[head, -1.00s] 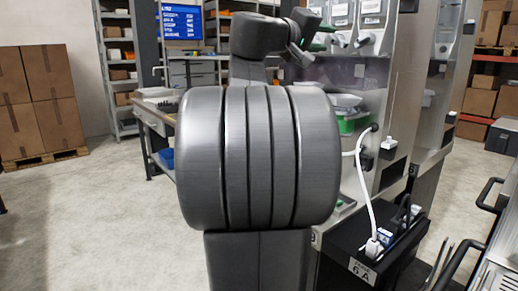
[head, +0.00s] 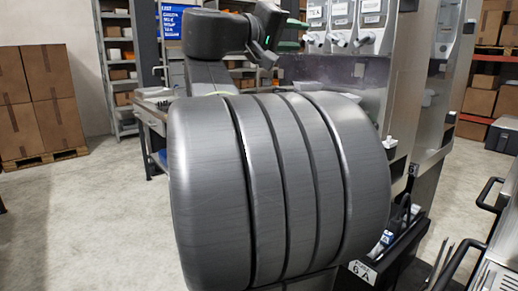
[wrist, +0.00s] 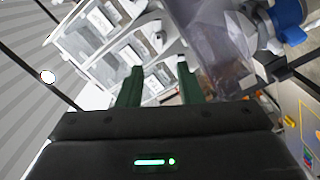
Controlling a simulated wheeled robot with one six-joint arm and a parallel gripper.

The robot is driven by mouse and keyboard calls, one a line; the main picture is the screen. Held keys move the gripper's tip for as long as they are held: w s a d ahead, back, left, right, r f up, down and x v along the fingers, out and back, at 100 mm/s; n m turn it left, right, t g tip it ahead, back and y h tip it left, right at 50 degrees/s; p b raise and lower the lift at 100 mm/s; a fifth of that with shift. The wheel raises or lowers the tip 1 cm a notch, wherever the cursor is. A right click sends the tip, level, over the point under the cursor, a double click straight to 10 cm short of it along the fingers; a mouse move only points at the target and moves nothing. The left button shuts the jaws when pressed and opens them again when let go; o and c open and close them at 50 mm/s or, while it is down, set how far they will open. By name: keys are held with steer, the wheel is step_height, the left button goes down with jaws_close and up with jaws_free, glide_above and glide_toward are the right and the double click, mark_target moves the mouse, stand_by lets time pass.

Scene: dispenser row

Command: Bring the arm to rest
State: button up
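My gripper (wrist: 157,75) shows in the wrist view with two green fingers standing apart and nothing between them. In the head view my gripper (head: 288,47) is at the top, just left of the dispenser row (head: 345,28), partly hidden by my own wrist. I cannot tell from the head view whether it touches the dispensers. In the wrist view the dispensers (wrist: 120,45) lie tilted beyond the fingertips. My arm is bent, and its large grey link fills the middle of the head view and hides the counter behind it.
A black bin marked 6 A (head: 362,272) stands at the lower right, close to my arm link. A steel cart with black handles (head: 490,265) is at the right edge. A workbench (head: 152,115) stands behind on the left. Stacked boxes (head: 35,95) are far left. The left floor is clear.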

mark_target(330, 38)
steer(key=x, duration=0.7)
steer(key=p+x, duration=0.1)
steer(key=x, duration=0.3)
steer(key=shift+d+r, duration=0.1)
steer(key=shift+r, duration=0.2)
steer(key=shift+s+r+n+p, duration=0.1)
steer(key=shift+n+p, duration=1.6)
steer(key=shift+p, duration=0.15)
steer(key=n+p, duration=0.3)
steer(key=p, duration=0.2)
steer(key=shift+n, duration=0.4)
steer(key=n+p, duration=0.5)
steer(key=p, duration=0.4)
steer(key=shift+n+p, duration=0.7)
steer(key=shift+p, duration=0.1)
steer(key=shift+f, duration=0.25)
